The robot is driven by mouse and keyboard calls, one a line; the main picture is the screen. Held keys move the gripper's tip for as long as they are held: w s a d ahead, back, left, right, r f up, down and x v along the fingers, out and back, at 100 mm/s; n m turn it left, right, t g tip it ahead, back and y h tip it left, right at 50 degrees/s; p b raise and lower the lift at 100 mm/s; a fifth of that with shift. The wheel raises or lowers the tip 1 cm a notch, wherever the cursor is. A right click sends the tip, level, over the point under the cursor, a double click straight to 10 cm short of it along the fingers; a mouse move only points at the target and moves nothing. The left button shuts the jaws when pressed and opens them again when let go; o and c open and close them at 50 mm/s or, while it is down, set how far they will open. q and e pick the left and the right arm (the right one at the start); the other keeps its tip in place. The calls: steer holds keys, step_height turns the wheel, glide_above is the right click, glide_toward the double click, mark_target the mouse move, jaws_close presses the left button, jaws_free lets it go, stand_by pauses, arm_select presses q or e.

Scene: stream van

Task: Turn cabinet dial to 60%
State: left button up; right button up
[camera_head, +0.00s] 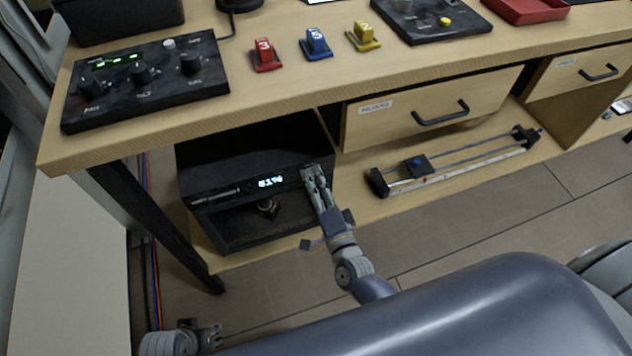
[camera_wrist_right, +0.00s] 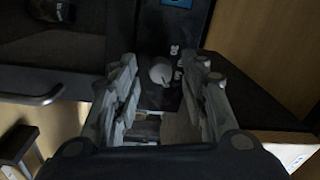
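The black cabinet (camera_head: 225,232) stands on the low shelf under the desk. Its lit display (camera_head: 270,182) seems to read 51%, though the first digit is blurred. My right gripper (camera_head: 314,172) is at the upper right of the cabinet front and hides the dial in the head view. In the right wrist view, the round grey dial (camera_wrist_right: 161,72) with white marks around it sits between the fingers of my right gripper (camera_wrist_right: 165,75). The fingers are apart, with a gap showing on each side. My left gripper (camera_head: 212,335) is low at the bottom left, away from the cabinet.
The desk above holds a black panel with knobs (camera_head: 145,103) and red, blue and yellow numbered blocks (camera_head: 316,43). A drawer (camera_head: 435,112) and a rail with a slider (camera_head: 455,165) are right of the cabinet. A dark desk leg (camera_head: 165,225) stands left.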

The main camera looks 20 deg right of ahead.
arm_select(q)
steer(key=shift+w, duration=0.15)
arm_select(e)
steer(key=s, duration=1.2)
steer(key=shift+d+f, duration=0.25)
steer(key=shift+f, duration=0.1)
